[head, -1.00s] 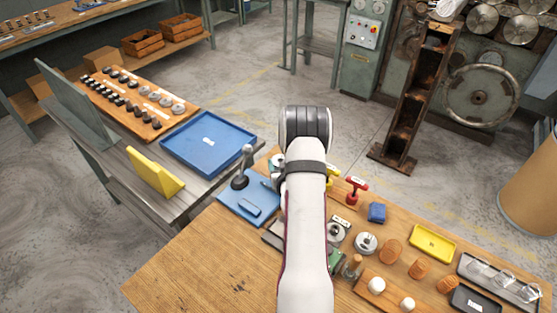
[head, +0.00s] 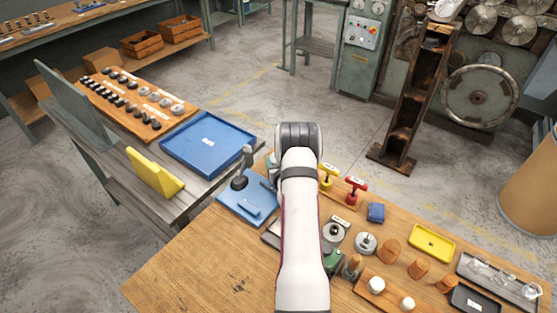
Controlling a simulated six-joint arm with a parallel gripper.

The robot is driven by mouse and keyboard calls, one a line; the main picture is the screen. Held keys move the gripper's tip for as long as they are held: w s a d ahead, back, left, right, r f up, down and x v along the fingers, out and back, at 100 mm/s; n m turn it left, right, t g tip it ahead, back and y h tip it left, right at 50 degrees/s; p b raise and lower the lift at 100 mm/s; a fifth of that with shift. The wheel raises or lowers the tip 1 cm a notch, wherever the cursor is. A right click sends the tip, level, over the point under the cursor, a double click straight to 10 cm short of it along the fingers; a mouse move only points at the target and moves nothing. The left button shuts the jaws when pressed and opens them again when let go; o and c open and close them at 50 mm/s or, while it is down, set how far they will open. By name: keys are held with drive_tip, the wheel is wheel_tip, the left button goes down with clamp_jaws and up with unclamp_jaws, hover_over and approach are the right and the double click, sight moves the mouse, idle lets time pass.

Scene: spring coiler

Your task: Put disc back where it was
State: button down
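Two grey metal discs with hubs sit on the wooden bench: one (head: 334,231) just right of my arm, the other (head: 365,243) further right. More round metal pieces (head: 165,101) stand in a row on the wooden board (head: 112,108) on the left table. I cannot tell which disc the task means. My white arm reaches up the middle of the head view, with its dark wrist over the bench's far edge. My gripper is hidden behind the arm, so its state and anything in it do not show.
A blue mat (head: 243,208) with an upright grey tool lies left of my arm. Yellow (head: 327,175) and red (head: 355,188) handled tools stand right of the wrist. A blue tray (head: 208,142) and yellow bracket (head: 154,173) are on the left table. The bench's front left is clear.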

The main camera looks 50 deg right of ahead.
drive_tip(key=shift+c, duration=0.5)
unclamp_jaws()
drive_tip(key=shift+w+f, duration=0.1)
drive_tip(key=shift+f, duration=0.25)
